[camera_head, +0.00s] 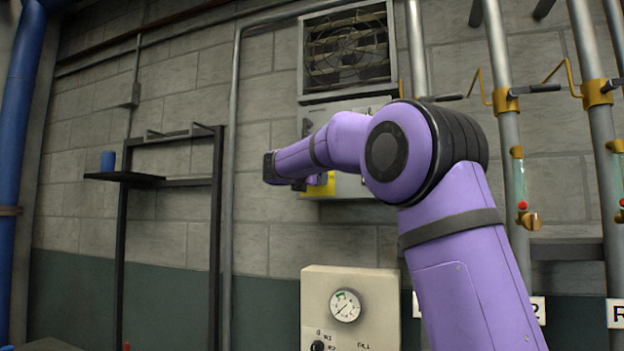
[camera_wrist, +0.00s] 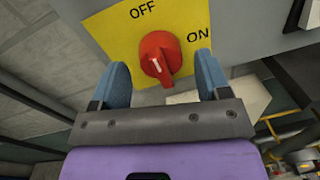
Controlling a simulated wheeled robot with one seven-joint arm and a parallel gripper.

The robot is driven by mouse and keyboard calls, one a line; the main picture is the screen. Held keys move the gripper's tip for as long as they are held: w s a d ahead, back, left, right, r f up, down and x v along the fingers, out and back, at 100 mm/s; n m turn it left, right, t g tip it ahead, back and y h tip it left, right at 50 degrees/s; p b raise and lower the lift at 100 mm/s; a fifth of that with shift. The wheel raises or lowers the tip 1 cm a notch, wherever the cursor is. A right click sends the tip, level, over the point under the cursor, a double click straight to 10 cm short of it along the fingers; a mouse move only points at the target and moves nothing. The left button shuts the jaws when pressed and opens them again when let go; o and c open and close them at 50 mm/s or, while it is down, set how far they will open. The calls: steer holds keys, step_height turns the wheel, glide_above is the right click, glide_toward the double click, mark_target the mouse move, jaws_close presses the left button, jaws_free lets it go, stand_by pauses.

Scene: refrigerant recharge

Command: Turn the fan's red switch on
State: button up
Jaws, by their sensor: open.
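The red switch (camera_wrist: 160,50) shows in the wrist view as a round knob with a raised grip and a white mark. It sits on a yellow plate (camera_wrist: 108,32) lettered OFF at the top and ON to the right. My gripper (camera_wrist: 162,60) is open, with one blue finger to the left of the knob and one to the right. Gaps show between the fingers and the knob. In the head view the fan (camera_head: 348,48) is behind a grille high on the wall. The yellow plate (camera_head: 318,190) is partly visible below my arm; the switch is hidden there.
A grey box (camera_head: 370,106) is under the fan, partly behind my arm. Vertical pipes with yellow-handled valves (camera_head: 506,100) stand at right. A cream gauge panel (camera_head: 375,290) is below. A black shelf frame (camera_head: 216,230) with a blue cup (camera_head: 108,161) is at left.

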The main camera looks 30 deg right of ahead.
steer(key=shift+w+d, duration=0.2)
steer(key=shift+d, duration=0.15)
steer(key=shift+c, duration=0.3)
steer(key=c, duration=0.9)
steer(key=shift+o, duration=0.2)
